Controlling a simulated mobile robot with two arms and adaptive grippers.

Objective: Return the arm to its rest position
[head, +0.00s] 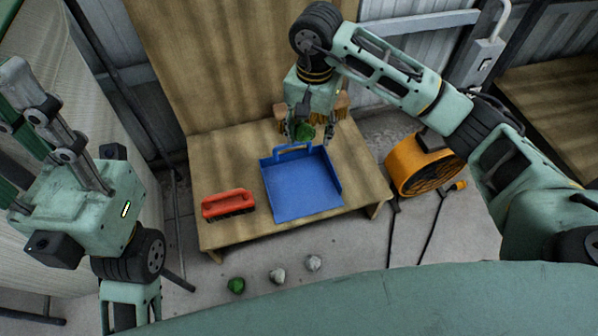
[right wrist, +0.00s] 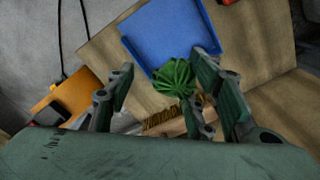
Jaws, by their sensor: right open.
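My right gripper (head: 309,132) is over the far part of the wooden table, pointing down with its fingers apart. A crumpled green piece (head: 305,131) shows between the fingers, just beyond the handle of the blue dustpan (head: 300,188). In the right wrist view the green piece (right wrist: 174,78) is close to the right-hand fingers; I cannot tell whether it touches them or what it rests on. My left gripper (head: 40,115) is at the left edge, pointing up and away from the table; its finger opening is not clear.
A red brush (head: 228,202) lies on the table (head: 235,165) left of the dustpan. A green lump (head: 236,286) and two pale lumps (head: 277,275) are on the floor in front. An orange fan (head: 422,165) stands right of the table. A wooden piece (head: 341,106) is behind my right gripper.

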